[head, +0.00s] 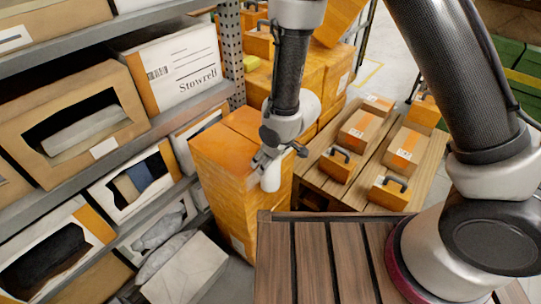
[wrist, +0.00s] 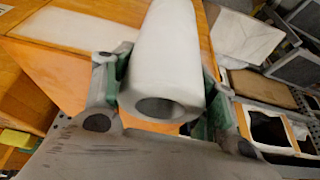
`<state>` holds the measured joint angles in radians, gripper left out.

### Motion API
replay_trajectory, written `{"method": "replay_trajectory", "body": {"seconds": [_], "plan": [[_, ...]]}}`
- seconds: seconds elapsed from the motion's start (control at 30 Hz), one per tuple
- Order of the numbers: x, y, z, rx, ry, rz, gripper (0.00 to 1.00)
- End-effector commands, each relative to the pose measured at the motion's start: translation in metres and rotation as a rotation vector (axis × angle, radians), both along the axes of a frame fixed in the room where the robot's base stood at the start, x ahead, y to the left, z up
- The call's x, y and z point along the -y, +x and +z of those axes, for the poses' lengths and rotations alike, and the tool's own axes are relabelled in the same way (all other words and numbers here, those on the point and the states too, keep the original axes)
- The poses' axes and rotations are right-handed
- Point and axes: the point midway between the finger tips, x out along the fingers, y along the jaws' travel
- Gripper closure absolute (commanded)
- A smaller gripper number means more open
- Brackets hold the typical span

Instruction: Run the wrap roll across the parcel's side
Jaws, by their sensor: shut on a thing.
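The wrap roll (head: 270,177) is a short white cylinder. It also shows in the wrist view (wrist: 173,50), with its hollow core end facing the camera. My gripper (head: 268,165) is shut on the roll, its green-padded fingers on either side of it in the wrist view (wrist: 165,88). The parcel (head: 222,178) is a tall orange-brown box stack left of and behind the roll in the head view. An orange surface with a pale band lies behind the roll in the wrist view (wrist: 75,30). I cannot tell whether the roll touches the parcel.
A grey rack (head: 150,135) with open boxes and a white Stowrell carton (head: 180,65) stands at the left. A wooden table (head: 330,180) with small handled parcels is at the right. A dark slatted surface (head: 300,255) lies in front. Pale wrapped items (head: 185,270) sit at lower left.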

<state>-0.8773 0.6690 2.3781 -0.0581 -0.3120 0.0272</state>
Motion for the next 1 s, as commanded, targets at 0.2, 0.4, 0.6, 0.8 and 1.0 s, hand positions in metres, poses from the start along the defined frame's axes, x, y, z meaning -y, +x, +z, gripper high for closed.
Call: {"method": "replay_trajectory", "body": {"seconds": [0.2, 0.4, 0.6, 0.8, 1.0], "plan": [[-0.007, -0.009, 0.0, 0.001, 0.001, 0.0, 0.69], [-0.012, -0.014, 0.0, 0.001, 0.001, 0.002, 0.69], [-0.022, -0.025, 0.0, 0.0, 0.001, 0.001, 0.69], [-0.029, -0.031, 0.001, 0.002, 0.003, 0.001, 0.69], [-0.034, -0.037, 0.001, 0.003, 0.005, 0.001, 0.69]]}}
